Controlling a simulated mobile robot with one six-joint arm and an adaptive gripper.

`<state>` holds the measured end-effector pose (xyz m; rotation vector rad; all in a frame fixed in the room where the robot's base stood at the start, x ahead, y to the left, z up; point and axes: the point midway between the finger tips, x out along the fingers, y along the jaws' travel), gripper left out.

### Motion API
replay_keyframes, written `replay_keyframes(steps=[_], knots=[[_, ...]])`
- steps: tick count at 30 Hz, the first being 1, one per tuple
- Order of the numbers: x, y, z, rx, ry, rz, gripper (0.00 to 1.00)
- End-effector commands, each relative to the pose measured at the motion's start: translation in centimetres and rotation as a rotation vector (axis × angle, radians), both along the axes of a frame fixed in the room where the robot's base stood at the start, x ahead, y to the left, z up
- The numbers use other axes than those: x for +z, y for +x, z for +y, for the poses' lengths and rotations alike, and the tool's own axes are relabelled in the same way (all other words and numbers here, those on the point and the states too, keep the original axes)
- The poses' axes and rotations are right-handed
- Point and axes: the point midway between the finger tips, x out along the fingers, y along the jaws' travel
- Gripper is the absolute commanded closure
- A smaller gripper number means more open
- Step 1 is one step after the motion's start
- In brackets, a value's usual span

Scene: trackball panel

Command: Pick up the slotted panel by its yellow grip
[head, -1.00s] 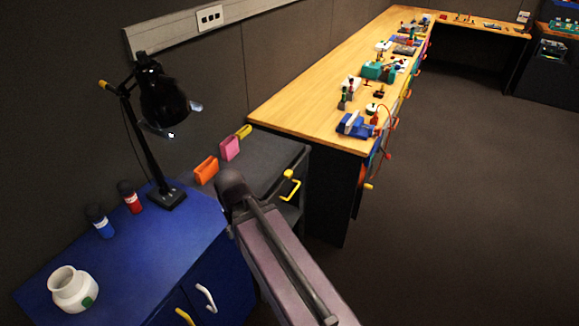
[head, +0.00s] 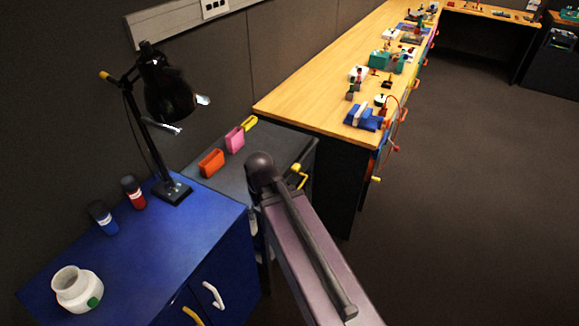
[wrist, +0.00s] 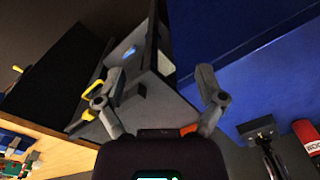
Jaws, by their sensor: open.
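I cannot clearly make out the slotted panel in either view. A yellow handle (head: 298,177) shows at the grey cart beside my arm in the head view. A yellow, loop-shaped handle also shows left of my gripper in the wrist view (wrist: 94,89); I cannot tell whether it belongs to the panel. My gripper (wrist: 160,84) is open, with its two fingers wide apart and nothing between them. Behind the fingers are a grey surface and a blue one.
A grey cart (head: 262,160) holds orange (head: 211,162), pink (head: 235,139) and yellow (head: 250,123) holders. A blue cabinet (head: 190,235) carries a black lamp (head: 165,100), two bottles and a white jar (head: 76,290). A long wooden bench (head: 300,100) stands behind. The floor at right is clear.

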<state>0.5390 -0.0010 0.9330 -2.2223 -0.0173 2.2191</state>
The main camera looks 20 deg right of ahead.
Motion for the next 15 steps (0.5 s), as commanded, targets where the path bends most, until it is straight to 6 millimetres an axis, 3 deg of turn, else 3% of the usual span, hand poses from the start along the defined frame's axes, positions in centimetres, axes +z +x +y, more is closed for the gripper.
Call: replay_keyframes(steps=[8,15], knots=[[-2.4,2.3,-1.6,0.063,0.107,-0.033,0.03],[-5.2,6.1,-4.8,0.188,0.281,-0.145,0.03]])
